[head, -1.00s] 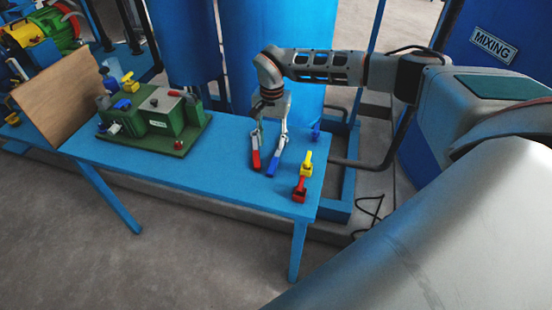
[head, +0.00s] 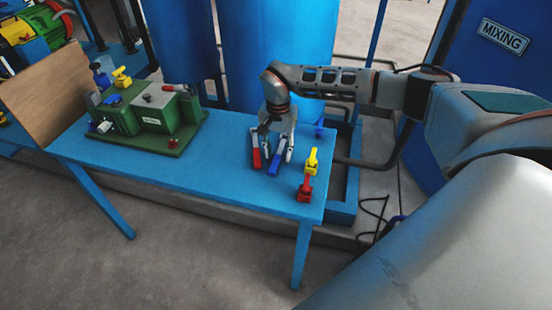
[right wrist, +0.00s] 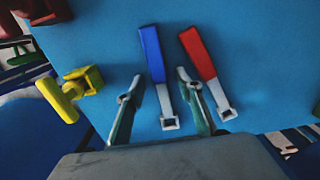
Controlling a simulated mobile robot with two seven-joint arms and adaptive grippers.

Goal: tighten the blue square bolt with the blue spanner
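The blue spanner (right wrist: 152,57) lies flat on the blue table, its grey square-holed end toward my gripper; its blue handle shows in the head view (head: 275,168). My right gripper (right wrist: 160,85) is open over it, one finger on each side; it also shows in the head view (head: 270,150). No grip on the spanner is visible. The red spanner (right wrist: 199,55) lies just outside the right finger. A small blue part (head: 112,99) sits on the green machine (head: 150,110); whether it is the blue square bolt I cannot tell. My left gripper is out of view.
A yellow piece (head: 311,160), a red piece (head: 304,188) and a small blue piece (head: 320,132) stand at the table's right end. A wooden board (head: 45,105) stands at its left end. Blue tanks (head: 290,50) rise behind. The middle of the table (head: 210,165) is clear.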

